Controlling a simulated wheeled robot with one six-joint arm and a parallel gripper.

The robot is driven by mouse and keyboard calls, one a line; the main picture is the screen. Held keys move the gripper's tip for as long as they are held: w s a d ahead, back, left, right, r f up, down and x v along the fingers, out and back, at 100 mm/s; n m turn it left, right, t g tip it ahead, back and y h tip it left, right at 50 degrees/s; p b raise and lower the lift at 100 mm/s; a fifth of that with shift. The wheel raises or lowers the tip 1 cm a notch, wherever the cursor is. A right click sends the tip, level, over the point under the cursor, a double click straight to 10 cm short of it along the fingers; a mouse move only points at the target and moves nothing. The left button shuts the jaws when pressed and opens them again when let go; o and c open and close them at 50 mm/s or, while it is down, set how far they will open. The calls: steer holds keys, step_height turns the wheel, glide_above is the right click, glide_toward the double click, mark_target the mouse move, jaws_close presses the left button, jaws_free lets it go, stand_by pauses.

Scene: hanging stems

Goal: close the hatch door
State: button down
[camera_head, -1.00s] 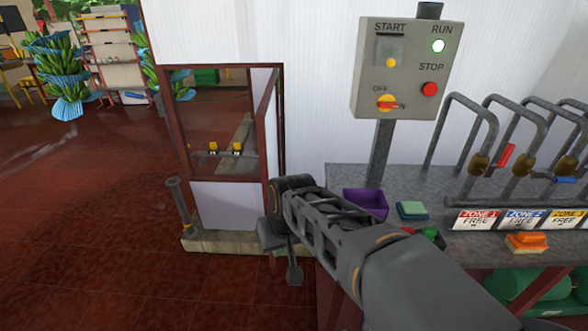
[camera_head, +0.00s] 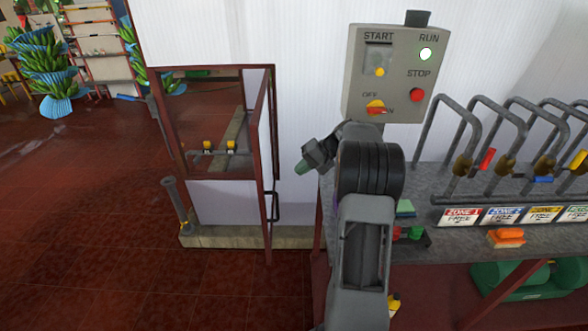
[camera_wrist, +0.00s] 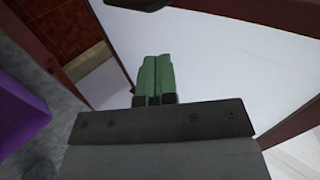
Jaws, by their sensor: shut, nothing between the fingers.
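The hatch door (camera_head: 265,150) is a tall leaf with a red-brown frame, seen nearly edge-on. It stands open, swung out from the right side of the hatch frame (camera_head: 168,125). A dark handle (camera_head: 275,206) shows low on its right side. My gripper (camera_head: 302,168) is to the right of the door, apart from it in the picture, with its green fingers pointing left and down. In the wrist view the green fingers (camera_wrist: 155,75) are together and empty in front of a white surface, with red-brown bars around it.
A grey control box (camera_head: 390,75) stands behind my arm. A grey bench (camera_head: 430,180) with bent pipes is on the right. A purple bin (camera_wrist: 20,115) is close at left in the wrist view. A short post (camera_head: 175,203) stands left of the hatch. The floor at left is clear.

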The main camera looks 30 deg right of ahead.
steer(key=w+a+f+p, duration=0.3)
steer(key=w+a+f, duration=0.1)
steer(key=a, duration=0.4)
steer(key=shift+x, duration=0.8)
steer(key=shift+w+f, duration=0.1)
steer(key=shift+f, duration=0.05)
